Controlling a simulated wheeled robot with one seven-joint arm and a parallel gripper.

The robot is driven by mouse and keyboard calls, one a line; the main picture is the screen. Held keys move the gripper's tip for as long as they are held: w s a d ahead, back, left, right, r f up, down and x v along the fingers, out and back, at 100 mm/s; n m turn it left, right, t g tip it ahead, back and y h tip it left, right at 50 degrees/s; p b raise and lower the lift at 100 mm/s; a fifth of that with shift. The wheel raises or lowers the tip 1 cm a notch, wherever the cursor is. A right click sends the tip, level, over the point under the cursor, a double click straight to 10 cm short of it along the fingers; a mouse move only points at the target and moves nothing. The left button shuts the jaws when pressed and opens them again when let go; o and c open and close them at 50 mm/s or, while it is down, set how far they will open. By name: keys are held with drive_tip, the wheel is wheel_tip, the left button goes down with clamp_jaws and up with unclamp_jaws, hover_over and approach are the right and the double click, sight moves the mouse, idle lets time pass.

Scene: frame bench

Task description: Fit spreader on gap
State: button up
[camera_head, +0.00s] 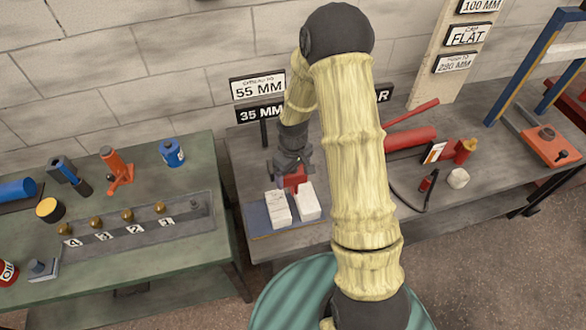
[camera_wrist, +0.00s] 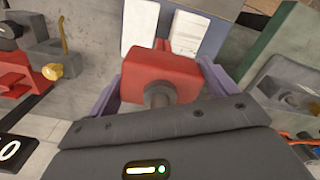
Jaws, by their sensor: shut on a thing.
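The red spreader (camera_head: 296,179) is held in my gripper (camera_head: 291,170). In the wrist view its red block (camera_wrist: 165,72), with a round grey stub facing the camera, sits between my two purple fingers. Two white blocks (camera_head: 278,209) (camera_head: 308,201) stand side by side with a narrow gap between them on a blue-grey plate (camera_head: 261,221). My gripper and the spreader are at the far end of these blocks. In the wrist view, the spreader's narrower red part overlaps the gap between the white blocks (camera_wrist: 138,35) (camera_wrist: 187,33). I cannot tell whether it touches them.
Signs reading 55 MM (camera_head: 258,87) and 35 MM (camera_head: 262,113) stand behind. A red cylinder (camera_head: 410,138), a dark hose and a white lump (camera_head: 458,178) lie to the right. The left bench holds a numbered rack (camera_head: 140,235). My arm hides the bench's middle.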

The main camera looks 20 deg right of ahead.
sight(293, 184)
drive_tip(key=shift+s+a+r, duration=0.1)
drive_tip(key=shift+s+r, duration=0.1)
drive_tip(key=shift+s, duration=0.15)
drive_tip(key=shift+f, duration=0.1)
wheel_tip(293, 184, down, 6)
drive_tip(key=b, duration=0.4)
drive_tip(key=shift+w, duration=0.15)
idle(0.5)
idle(0.6)
idle(0.9)
